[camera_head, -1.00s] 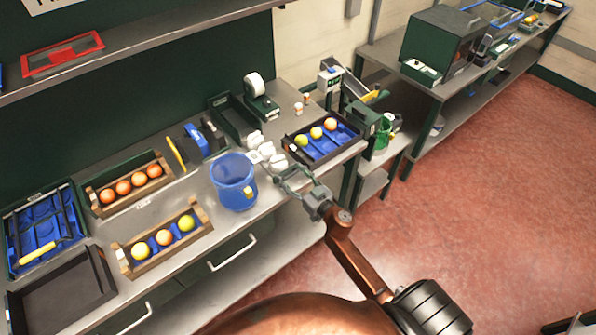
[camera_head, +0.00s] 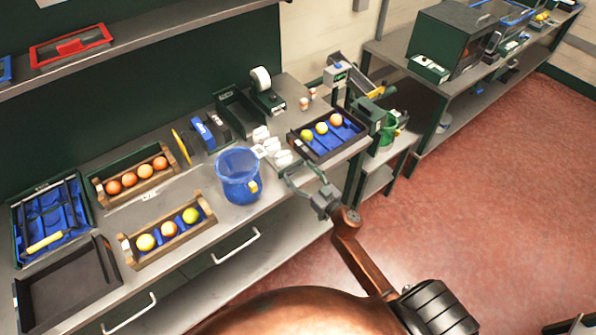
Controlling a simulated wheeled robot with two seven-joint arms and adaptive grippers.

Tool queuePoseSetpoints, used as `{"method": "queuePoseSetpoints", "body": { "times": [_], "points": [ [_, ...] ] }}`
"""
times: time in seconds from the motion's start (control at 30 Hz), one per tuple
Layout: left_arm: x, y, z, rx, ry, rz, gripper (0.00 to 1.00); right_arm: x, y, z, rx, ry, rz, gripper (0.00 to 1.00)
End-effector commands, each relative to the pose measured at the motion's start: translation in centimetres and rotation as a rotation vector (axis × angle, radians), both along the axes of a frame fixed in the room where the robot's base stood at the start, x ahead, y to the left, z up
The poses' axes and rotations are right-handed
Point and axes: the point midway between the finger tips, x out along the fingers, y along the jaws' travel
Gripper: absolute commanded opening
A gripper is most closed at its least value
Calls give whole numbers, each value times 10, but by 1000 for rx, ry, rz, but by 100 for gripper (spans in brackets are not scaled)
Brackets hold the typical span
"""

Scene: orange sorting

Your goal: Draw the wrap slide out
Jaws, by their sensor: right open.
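My right gripper (camera_head: 300,175) is open and empty. Its arm comes in from the lower right, and the fingers are over the bench's front edge, between the blue bucket (camera_head: 238,182) and the black tray (camera_head: 311,151) of fruit. Several white cup-like pieces (camera_head: 271,147) lie just beyond the fingertips; contact cannot be told. I cannot tell for certain which part is the wrap slide. Under the benchtop, two light bar handles show, one at the middle (camera_head: 236,247) and one at lower left (camera_head: 130,314). My left gripper is not in view.
Wooden crates of oranges (camera_head: 110,188) and mixed fruit (camera_head: 126,247), a flat dark tray (camera_head: 27,292) and a blue-lined tray (camera_head: 90,219) fill the left bench. A white-roll dispenser (camera_head: 262,79) and a scale-like device (camera_head: 338,75) stand behind. The red floor at right is clear.

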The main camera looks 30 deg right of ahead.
Motion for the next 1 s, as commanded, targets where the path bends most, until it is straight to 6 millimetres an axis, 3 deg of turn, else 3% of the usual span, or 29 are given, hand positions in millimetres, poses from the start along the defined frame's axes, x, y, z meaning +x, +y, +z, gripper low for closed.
{"method": "queuePoseSetpoints", "body": {
  "times": [0.3,0.5,0.7,1.0],
  "points": [
    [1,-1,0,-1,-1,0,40,-67,-12,-1,0,3,-3,69],
    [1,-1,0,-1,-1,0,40,-96,-17,-1,1,2,-4,69],
    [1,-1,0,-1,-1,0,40,-107,-19,0,-1,1,-4,69],
    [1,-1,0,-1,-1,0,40,-107,-19,0,-1,1,-5,69]
  ]
}}
